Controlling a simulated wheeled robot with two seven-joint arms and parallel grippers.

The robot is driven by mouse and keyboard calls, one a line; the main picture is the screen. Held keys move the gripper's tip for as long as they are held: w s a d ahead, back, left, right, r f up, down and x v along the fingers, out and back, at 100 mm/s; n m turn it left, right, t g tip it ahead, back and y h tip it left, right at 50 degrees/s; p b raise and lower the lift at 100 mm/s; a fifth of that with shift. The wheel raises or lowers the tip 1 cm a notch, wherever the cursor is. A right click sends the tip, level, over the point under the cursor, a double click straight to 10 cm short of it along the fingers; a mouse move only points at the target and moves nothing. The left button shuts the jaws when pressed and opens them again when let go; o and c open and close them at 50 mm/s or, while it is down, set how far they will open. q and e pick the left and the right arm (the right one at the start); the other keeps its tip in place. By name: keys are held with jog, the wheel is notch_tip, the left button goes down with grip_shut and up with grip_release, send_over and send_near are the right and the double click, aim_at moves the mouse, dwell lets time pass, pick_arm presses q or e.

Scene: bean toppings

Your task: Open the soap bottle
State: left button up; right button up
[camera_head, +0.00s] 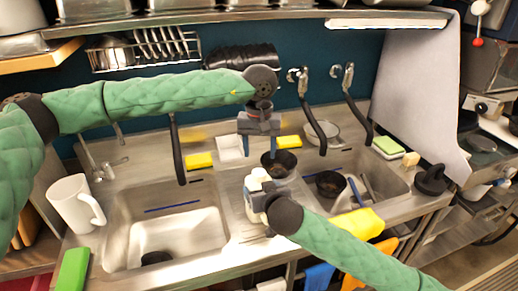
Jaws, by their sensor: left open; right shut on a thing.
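A small white object, apparently the soap bottle (257,176), stands roughly upright at the divider between the two sinks. My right gripper (258,190) comes up from the lower right and is shut on it; the fingers and the bottle overlap, so the exact contact is hard to see. My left gripper (259,147) points down above the bottle and slightly behind it. Its fingers are apart and empty, with a visible gap to the bottle top. Whether the bottle has its cap on is too small to tell.
A black bowl (280,164) sits just right of the bottle. The left sink (175,240) is mostly empty. The right sink holds another dark bowl (329,184). A white mug (75,204) stands at the left. Black faucets (313,122) rise behind; yellow sponges (199,160) lie on the counter.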

aim_at(259, 172)
pick_arm(q)
jog(key=m, duration=0.4)
jog(key=shift+a+f, duration=0.1)
jog(key=shift+f, duration=3.95)
jog(key=c, duration=1)
